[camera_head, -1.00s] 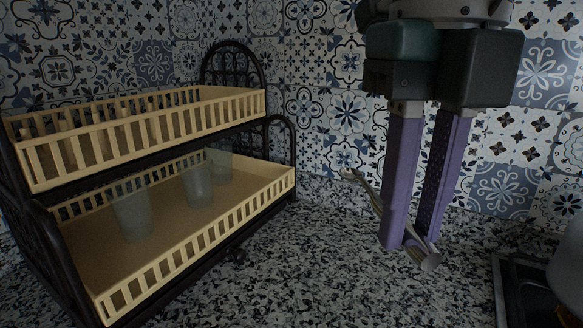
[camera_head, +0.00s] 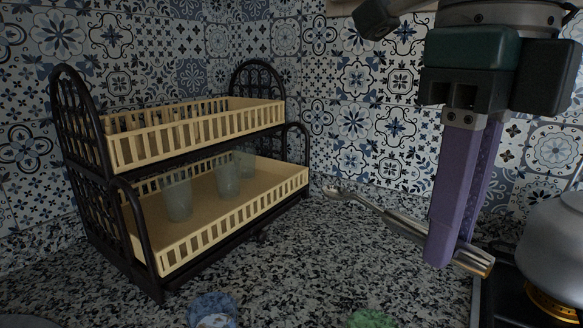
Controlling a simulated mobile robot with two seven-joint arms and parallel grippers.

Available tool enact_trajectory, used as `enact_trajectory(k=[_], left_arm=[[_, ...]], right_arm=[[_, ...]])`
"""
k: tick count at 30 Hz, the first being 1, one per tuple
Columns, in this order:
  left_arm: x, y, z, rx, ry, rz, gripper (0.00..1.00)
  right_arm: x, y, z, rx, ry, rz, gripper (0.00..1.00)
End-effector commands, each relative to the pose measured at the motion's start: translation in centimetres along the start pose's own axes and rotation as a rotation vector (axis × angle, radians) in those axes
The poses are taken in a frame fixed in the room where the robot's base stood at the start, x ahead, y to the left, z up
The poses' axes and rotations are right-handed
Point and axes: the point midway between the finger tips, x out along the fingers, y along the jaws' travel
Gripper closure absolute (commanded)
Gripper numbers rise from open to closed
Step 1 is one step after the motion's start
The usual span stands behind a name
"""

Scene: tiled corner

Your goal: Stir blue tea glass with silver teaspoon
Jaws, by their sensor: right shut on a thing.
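My right gripper (camera_head: 453,256) hangs down at the right of the head view, with its purple fingers shut on the silver teaspoon (camera_head: 400,220). The teaspoon lies across the fingers, its bowl pointing left toward the rack and its handle end sticking out to the right. It is held above the speckled counter. The blue tea glass (camera_head: 212,309) is at the bottom edge of the view, partly cut off, to the left of and nearer than the teaspoon. The teaspoon and the blue glass are apart. My left gripper is not in view.
A two-tier rack (camera_head: 215,237) with cream trays stands at the left, with several frosted glasses on its lower tray. A green glass (camera_head: 370,318) is cut off at the bottom edge. A grey kettle (camera_head: 556,240) sits over a glowing burner at the right. A tiled wall closes the back.

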Motion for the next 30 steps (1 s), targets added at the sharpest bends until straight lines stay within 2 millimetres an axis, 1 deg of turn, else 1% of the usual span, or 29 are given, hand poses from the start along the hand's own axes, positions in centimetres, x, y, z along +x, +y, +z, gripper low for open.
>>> enact_trajectory(k=[1, 5, 24, 30], left_arm=[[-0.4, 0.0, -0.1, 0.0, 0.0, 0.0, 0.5], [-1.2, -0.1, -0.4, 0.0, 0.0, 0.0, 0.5], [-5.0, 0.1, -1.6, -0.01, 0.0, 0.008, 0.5], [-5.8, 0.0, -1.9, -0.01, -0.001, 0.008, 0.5]], right_arm=[[-0.6, -0.2, -0.1, -0.074, -0.001, -0.002, 1.0], [-1.8, -0.7, -0.6, -0.343, -0.003, -0.006, 1.0], [-8.0, -2.9, -3.6, -1.921, 0.002, -0.004, 1.0], [-9.5, -3.2, -4.5, -2.325, -0.003, 0.003, 1.0]])
